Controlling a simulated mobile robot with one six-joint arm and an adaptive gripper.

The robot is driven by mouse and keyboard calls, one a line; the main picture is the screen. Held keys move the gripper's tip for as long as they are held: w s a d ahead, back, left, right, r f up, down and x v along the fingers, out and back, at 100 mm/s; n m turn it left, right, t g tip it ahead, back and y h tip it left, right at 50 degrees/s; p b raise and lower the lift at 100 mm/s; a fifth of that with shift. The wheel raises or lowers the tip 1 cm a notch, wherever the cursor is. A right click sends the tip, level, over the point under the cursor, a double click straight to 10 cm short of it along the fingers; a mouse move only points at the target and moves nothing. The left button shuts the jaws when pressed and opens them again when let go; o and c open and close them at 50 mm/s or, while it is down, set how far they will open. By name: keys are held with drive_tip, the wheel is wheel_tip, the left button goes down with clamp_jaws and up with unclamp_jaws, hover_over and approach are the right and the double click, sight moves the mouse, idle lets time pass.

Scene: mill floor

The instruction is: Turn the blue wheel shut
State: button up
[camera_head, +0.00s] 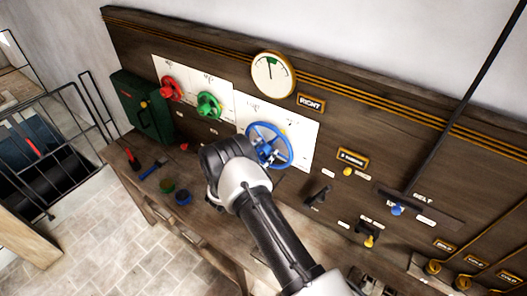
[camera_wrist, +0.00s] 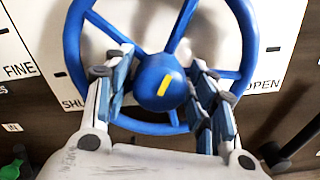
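The blue wheel (camera_head: 270,146) is mounted on a white plate (camera_head: 305,140) on the wooden panel, below the round gauge. In the wrist view the wheel's hub (camera_wrist: 160,82) with a yellow mark sits in the middle, with spokes and rim around it. My gripper (camera_wrist: 161,72) faces the wheel, one finger on each side of the hub. The fingers are apart, with narrow gaps to the hub; contact with spokes cannot be told. The plate reads "SHU", partly hidden, at left and "OPEN" at right. In the head view my wrist hides the fingers and the wheel's lower left.
A red wheel (camera_head: 172,89) and a green wheel (camera_head: 209,105) are on the panel to the left. The gauge (camera_head: 272,74) is above. A black lever (camera_head: 318,195) and a long belt lever (camera_head: 456,104) are to the right. Small tools and cups lie on the bench below.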

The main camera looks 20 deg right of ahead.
drive_tip(key=c, duration=0.8)
drive_tip(key=shift+o, duration=0.2)
drive_tip(key=shift+n+b, duration=0.4)
drive_tip(key=n+b, duration=0.3)
drive_tip(key=shift+f+n, duration=0.15)
drive_tip(key=shift+n, duration=0.15)
drive_tip(key=n+b, duration=0.3)
drive_tip(key=n, duration=0.9)
drive_tip(key=shift+s+r+b, duration=0.1)
drive_tip(key=shift+r+b, duration=0.15)
drive_tip(key=shift+b, duration=0.15)
drive_tip(key=n, duration=0.4)
drive_tip(key=shift+n+p, duration=0.3)
drive_tip(key=shift+n, duration=1.3)
